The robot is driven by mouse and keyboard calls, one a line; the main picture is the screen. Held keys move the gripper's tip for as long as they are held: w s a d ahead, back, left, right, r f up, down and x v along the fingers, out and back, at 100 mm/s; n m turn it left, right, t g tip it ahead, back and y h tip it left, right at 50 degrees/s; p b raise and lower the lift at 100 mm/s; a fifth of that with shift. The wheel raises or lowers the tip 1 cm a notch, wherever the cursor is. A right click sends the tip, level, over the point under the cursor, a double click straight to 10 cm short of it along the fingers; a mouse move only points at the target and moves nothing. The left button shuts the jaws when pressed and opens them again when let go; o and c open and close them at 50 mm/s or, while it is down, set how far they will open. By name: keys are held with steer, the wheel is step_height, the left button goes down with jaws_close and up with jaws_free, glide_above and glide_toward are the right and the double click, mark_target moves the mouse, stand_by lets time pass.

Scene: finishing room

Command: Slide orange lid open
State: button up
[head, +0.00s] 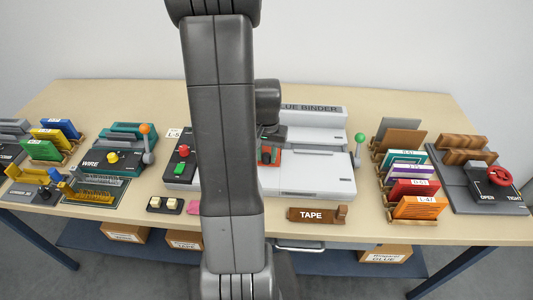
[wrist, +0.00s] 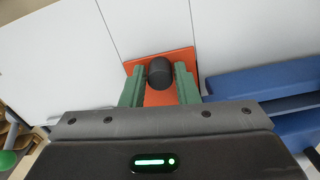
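The orange lid (wrist: 158,98) is a flat plate with an upright black knob (wrist: 160,72), set against white panels in the wrist view. My gripper (wrist: 160,78) has its two green fingers on either side of the knob, very close to it; a firm hold cannot be made out. In the head view the orange lid (head: 275,157) shows only in part, beside my arm on the white glue binder (head: 325,180). My arm hides the binder's left part and most of the lid there.
A red and green button box (head: 181,165) is left of my arm. A brown TAPE block (head: 315,215) lies in front. A blue object (wrist: 265,78) is at right in the wrist view.

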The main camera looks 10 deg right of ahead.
jaws_close()
steer(key=s+a, duration=0.1)
steer(key=s, duration=0.2)
steer(key=s+a+b, duration=0.1)
steer(key=s, duration=0.3)
steer(key=s+a, duration=0.1)
steer(key=s, duration=0.3)
steer(key=shift+b, duration=0.35)
steer(key=o, duration=0.5)
jaws_free()
steer(key=shift+r, duration=0.1)
step_height(320, 180, up, 14)
steer(key=p, duration=0.1)
step_height(320, 180, down, 14)
steer(key=shift+f+b, duration=0.1)
steer(key=shift+b, duration=0.4)
